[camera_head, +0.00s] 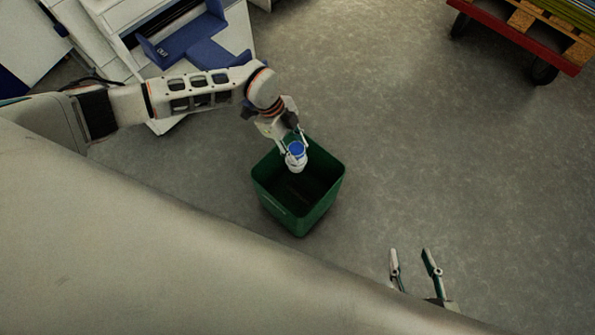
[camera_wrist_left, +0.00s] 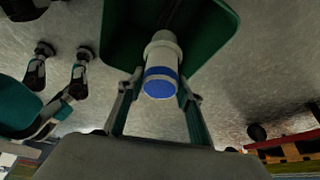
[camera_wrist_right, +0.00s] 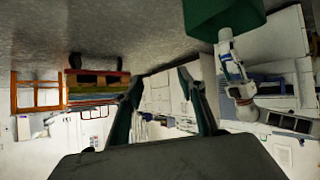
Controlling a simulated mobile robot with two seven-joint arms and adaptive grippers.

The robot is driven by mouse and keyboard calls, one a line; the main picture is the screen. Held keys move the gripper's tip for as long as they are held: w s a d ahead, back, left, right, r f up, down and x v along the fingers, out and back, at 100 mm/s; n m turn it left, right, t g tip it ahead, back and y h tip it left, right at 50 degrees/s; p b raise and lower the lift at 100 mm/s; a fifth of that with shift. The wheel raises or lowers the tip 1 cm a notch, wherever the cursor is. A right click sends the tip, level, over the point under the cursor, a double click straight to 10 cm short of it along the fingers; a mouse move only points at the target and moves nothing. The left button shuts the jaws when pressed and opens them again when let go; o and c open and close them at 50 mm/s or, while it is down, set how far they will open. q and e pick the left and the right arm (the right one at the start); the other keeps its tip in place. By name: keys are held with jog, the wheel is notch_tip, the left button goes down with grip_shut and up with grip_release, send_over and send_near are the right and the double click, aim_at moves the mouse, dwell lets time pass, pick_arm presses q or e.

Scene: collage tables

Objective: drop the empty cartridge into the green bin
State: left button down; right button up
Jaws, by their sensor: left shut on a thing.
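The cartridge (camera_head: 296,158) is a white cylinder with a blue end. My left gripper (camera_head: 292,143) is shut on it and holds it above the opening of the green bin (camera_head: 290,225), near the bin's far side. In the left wrist view the cartridge (camera_wrist_left: 161,68) sits between the two fingers, with the green bin (camera_wrist_left: 215,45) behind it. The green bin (camera_wrist_right: 215,15) also shows at the top of the right wrist view. My right gripper (camera_head: 410,255) is open and empty, to the right of the bin and nearer me.
The bin stands on a grey concrete floor (camera_head: 450,170) with clear room to its right. A white machine with a blue tray (camera_head: 185,42) stands at the upper left. A red cart (camera_head: 520,35) with wheels and a wooden pallet is at the upper right.

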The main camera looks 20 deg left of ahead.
pick_arm(q)
jog(key=shift+f, duration=0.3)
jog(key=shift+w+r, duration=0.1)
jog(key=c, duration=1.3)
grip_release()
pick_arm(e)
jog(key=shift+w+a+r, duration=0.3)
jog(key=shift+a+r, duration=0.05)
jog(key=shift+r, duration=0.05)
jog(key=shift+s+f, duration=0.1)
jog(key=shift+f, duration=0.05)
pick_arm(q)
jog(key=v, duration=1.2)
